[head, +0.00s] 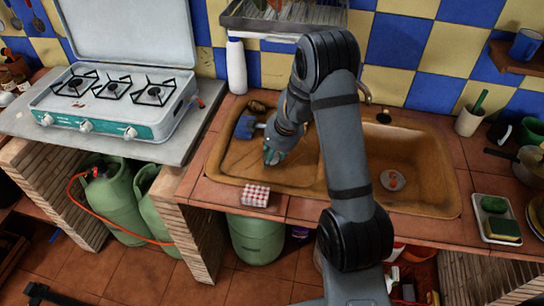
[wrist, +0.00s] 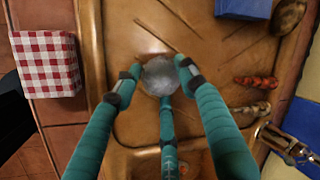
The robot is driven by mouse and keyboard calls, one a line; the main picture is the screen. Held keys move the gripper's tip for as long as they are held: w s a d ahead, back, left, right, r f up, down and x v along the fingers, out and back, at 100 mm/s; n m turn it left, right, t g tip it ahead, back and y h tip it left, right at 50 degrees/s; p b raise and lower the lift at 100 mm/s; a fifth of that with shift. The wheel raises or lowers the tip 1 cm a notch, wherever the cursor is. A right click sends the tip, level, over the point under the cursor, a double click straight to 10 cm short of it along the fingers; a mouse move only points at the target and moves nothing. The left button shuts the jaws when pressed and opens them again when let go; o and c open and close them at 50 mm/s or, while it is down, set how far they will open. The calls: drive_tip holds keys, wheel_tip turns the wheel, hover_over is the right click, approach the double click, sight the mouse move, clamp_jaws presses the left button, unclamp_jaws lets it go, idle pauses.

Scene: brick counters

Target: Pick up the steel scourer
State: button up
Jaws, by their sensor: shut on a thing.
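The steel scourer (wrist: 160,74) is a round silvery ball, in the middle of the wrist view over the ribbed drainboard of the brown sink (head: 230,163). My gripper (wrist: 159,80) has its teal fingers closed around the scourer from left, right and below. In the head view my gripper (head: 272,157) points down at the left, drainboard side of the sink, and the scourer is hidden there behind the fingers. I cannot tell whether the scourer still touches the drainboard.
A red-and-white checked block (head: 256,195) sits at the counter's front edge. A blue item (head: 245,127) and a brown lump (head: 257,106) lie behind my gripper. A mottled red thing (wrist: 256,81) lies right of the fingers. The stove (head: 120,100) stands left.

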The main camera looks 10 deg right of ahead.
wheel_tip(320, 180, up, 3)
drive_tip(key=shift+f+p, duration=0.1)
drive_tip(key=shift+p, duration=0.35)
drive_tip(key=s+d+r+b, duration=0.2)
drive_tip(key=s+d+r, duration=0.4)
drive_tip(key=d, duration=0.3)
drive_tip(key=shift+s+d, duration=0.25)
drive_tip(key=shift+s, duration=0.2)
drive_tip(key=o, duration=0.3)
drive_tip(key=c, duration=0.5)
